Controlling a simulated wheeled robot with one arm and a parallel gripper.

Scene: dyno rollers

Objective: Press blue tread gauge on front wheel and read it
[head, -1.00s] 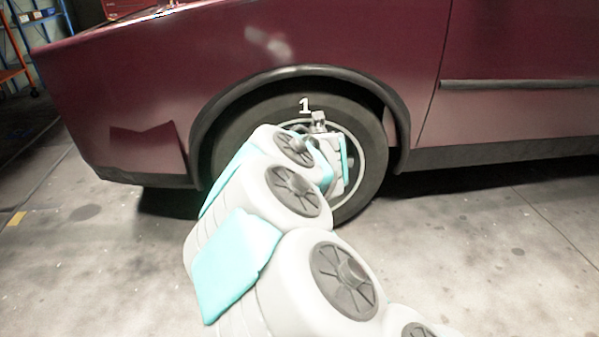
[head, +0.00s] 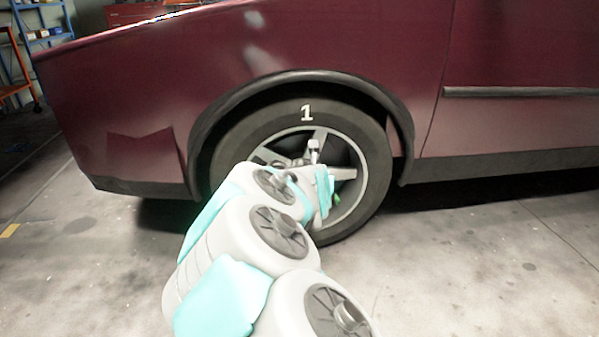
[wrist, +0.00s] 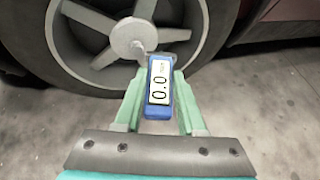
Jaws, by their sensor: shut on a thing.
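The front wheel (head: 372,135), a dark tire with grey spokes and a white "1" on its upper sidewall, sits in the arch of a maroon car. My gripper (wrist: 158,90) is shut on the blue tread gauge (wrist: 150,112), held between its green fingers in the wrist view. In the head view my arm stands in front of the wheel's lower left, and the gauge is hidden there.
The maroon car body (head: 330,50) fills the upper head view. Bare concrete floor (head: 470,260) is open in front of it and to the right. A blue and orange shelf rack (head: 22,60) stands at the far left.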

